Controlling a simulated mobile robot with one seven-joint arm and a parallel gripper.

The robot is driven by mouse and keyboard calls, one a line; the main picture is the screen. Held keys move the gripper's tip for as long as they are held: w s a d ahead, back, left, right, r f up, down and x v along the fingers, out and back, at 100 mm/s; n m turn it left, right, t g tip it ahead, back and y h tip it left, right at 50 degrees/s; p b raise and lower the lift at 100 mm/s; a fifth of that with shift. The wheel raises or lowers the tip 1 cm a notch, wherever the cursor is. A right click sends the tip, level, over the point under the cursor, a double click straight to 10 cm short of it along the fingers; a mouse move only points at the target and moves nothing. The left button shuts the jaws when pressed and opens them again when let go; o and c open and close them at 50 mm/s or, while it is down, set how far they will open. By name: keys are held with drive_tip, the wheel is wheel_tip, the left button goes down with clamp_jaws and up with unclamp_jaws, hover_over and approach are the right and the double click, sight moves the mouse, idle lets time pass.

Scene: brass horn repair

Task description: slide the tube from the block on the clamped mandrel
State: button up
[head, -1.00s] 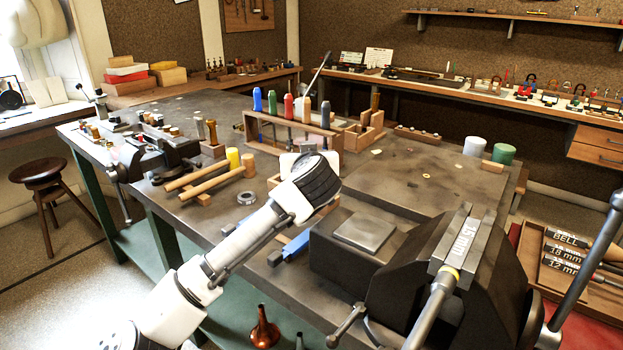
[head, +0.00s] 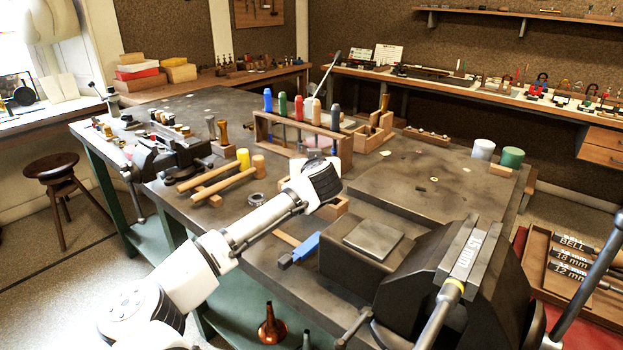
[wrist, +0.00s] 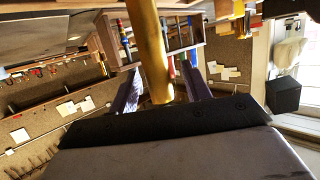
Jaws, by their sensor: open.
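In the head view, the mandrel (head: 440,308) is a grey rod with a yellow ring, clamped in the jaws of the big black vise (head: 497,295) at the right front; "15 mm" shows between the jaws. A wooden block (head: 337,207) sits on the bench, partly hidden behind my arm's end. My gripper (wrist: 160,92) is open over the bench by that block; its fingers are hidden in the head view. In the wrist view, a brass-coloured tube (wrist: 149,45) runs down from the top edge to between the two fingers. I cannot tell whether either finger touches it.
A rack of coloured-handled tools (head: 285,135) stands behind my gripper. The back right bench top (head: 405,190) is mostly clear.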

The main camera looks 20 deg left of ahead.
drive_tip(key=shift+c, duration=0.3)
clamp_jaws()
drive_tip(key=shift+r, duration=0.15)
